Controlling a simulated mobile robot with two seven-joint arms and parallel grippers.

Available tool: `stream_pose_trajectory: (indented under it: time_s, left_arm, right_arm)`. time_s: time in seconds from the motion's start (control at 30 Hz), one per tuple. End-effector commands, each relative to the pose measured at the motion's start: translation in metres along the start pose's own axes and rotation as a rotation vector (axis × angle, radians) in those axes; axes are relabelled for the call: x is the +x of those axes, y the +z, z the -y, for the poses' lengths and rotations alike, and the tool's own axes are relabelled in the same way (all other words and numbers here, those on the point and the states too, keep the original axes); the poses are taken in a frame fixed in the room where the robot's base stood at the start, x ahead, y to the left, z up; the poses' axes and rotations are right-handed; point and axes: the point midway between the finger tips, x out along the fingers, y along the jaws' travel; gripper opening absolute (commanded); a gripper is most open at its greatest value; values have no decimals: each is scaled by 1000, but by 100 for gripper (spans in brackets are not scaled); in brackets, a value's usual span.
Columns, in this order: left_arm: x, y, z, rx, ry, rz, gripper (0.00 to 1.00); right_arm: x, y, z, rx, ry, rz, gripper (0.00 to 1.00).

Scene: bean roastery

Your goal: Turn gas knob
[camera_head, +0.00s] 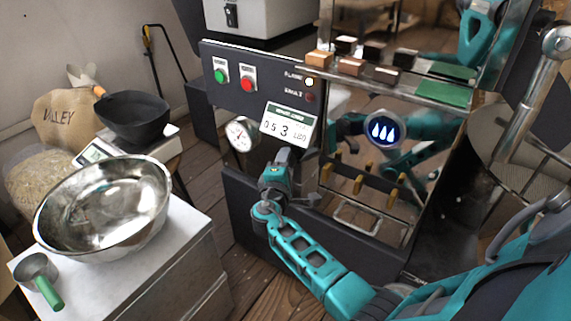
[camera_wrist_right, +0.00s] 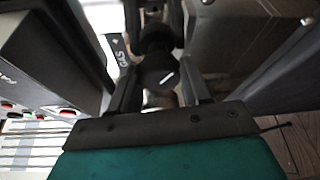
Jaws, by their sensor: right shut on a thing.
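My right gripper (camera_head: 283,160) is at the front of the dark roaster panel, just below the display card (camera_head: 285,127) and right of the round gauge (camera_head: 240,134). In the right wrist view, the dark round gas knob (camera_wrist_right: 160,72) with a short white mark sits between the fingers of my right gripper (camera_wrist_right: 163,92), which is shut on it. A "GAS" label (camera_wrist_right: 120,58) shows beside it. In the head view the gripper hides the knob. My left gripper is not in view.
A green button (camera_head: 220,76) and a red button (camera_head: 247,83) are on the panel above. A metal bowl (camera_head: 105,208) and a green-handled scoop (camera_head: 38,271) rest on the white cabinet at left.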

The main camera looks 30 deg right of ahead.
Motion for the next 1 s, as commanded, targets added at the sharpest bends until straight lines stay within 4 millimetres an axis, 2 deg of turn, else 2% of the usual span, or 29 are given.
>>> stream_pose_trajectory:
  time_s: [1.0]
  left_arm:
    - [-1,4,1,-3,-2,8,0]
  right_arm:
    - [2,-2,3,889,374,3,17]
